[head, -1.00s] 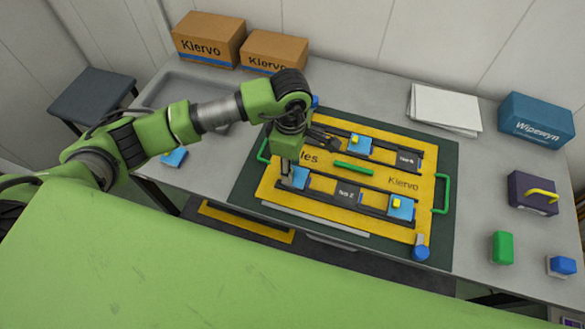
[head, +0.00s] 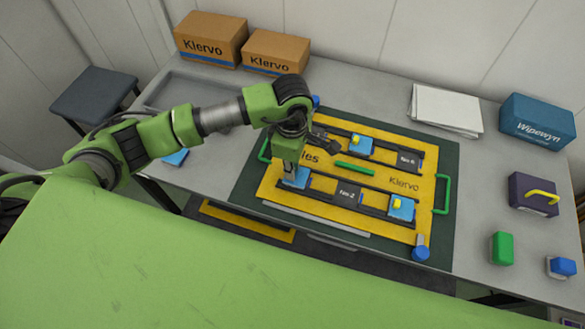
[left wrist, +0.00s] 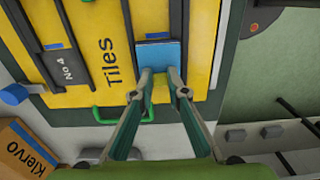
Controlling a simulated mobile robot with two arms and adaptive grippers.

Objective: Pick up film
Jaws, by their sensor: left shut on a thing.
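The yellow board (head: 385,182) has blue square pieces set along dark rails. I cannot tell for sure which part is the film; the blue square (head: 301,177) at the front left is the likely one. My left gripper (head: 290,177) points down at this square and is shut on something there. In the left wrist view the fingertips (left wrist: 158,72) meet the lower part of the blue square (left wrist: 158,53). What they pinch is too small to see. Other blue squares with yellow knobs sit at the front right (head: 404,212) and back (head: 356,147). My right gripper is not in view.
Green handles (head: 442,195) stand up from the board. A dark box with a yellow handle (head: 532,196), a green block (head: 502,248) and a blue-topped item (head: 561,266) stand on the right. Cartons (head: 211,40) and papers (head: 446,108) lie at the back.

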